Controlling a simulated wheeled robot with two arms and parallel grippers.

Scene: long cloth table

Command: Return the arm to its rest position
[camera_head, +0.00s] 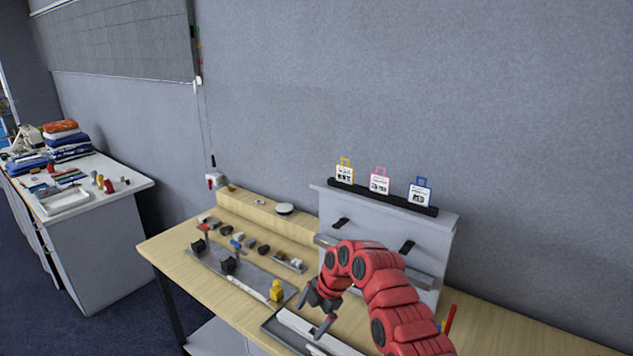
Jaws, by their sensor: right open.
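My right arm, red with dark joints, reaches in from the bottom right in the head view. Its gripper (311,317) points down and to the left, with the fingers apart and nothing seen between them. A small yellow object (276,291) stands just left of the gripper. My left gripper is not in view. Part of the tray is hidden behind my right arm.
A grey upright panel (350,216) with black hooks stands behind my arm, with yellow, pink and blue tags (419,192) on top. Several small parts lie on a long mat (215,262) to the left. A white side table (110,176) with folded cloths stands far left.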

